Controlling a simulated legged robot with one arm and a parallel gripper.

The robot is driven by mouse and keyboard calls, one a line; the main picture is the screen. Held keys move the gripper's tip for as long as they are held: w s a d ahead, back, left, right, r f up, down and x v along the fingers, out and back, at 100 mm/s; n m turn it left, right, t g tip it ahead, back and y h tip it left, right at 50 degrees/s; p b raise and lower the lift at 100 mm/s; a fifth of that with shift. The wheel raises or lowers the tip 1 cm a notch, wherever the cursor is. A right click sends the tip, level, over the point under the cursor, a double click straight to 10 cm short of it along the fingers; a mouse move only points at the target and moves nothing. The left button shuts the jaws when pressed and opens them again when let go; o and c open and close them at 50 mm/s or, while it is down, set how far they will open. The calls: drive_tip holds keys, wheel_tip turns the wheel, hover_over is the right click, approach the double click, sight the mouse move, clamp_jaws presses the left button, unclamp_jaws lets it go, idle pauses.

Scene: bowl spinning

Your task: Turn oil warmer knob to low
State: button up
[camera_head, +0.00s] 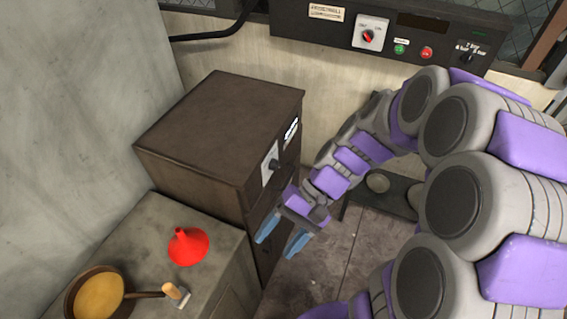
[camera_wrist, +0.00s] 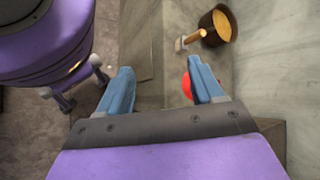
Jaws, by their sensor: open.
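A brown box-shaped cabinet (camera_head: 215,125), likely the oil warmer, stands against the wall in the head view. On its front is a pale plate with a dark knob (camera_head: 273,164). The knob's setting is too small to read. My gripper (camera_head: 282,246) is below and in front of the knob, apart from it, with its blue fingers open and empty. In the wrist view my gripper (camera_wrist: 163,90) is also open, pointing down past the counter, and the knob does not show there.
A red funnel (camera_head: 188,246), a pan of yellow contents (camera_head: 98,296) and a wooden-handled brush (camera_head: 175,292) are on the grey counter (camera_head: 150,225) at lower left. A wall panel (camera_head: 340,30) with a red switch and buttons is at the top. Floor shows right of the counter.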

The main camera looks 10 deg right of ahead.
drive_tip(key=w+f+m+t+y+p, duration=0.1)
drive_tip(key=w+f+m+t+y, duration=0.25)
drive_tip(key=w, duration=0.55)
drive_tip(key=m+t+y+p, duration=0.1)
drive_tip(key=m+t+p, duration=0.2)
drive_tip(key=m+t, duration=1)
approach(280, 167)
drive_tip(key=shift+g, duration=0.25)
drive_tip(key=shift+b+x, duration=1.9)
drive_tip(key=shift+x, duration=2.85)
drive_tip(key=shift+w+d, duration=0.1)
drive_tip(key=shift+w, duration=0.05)
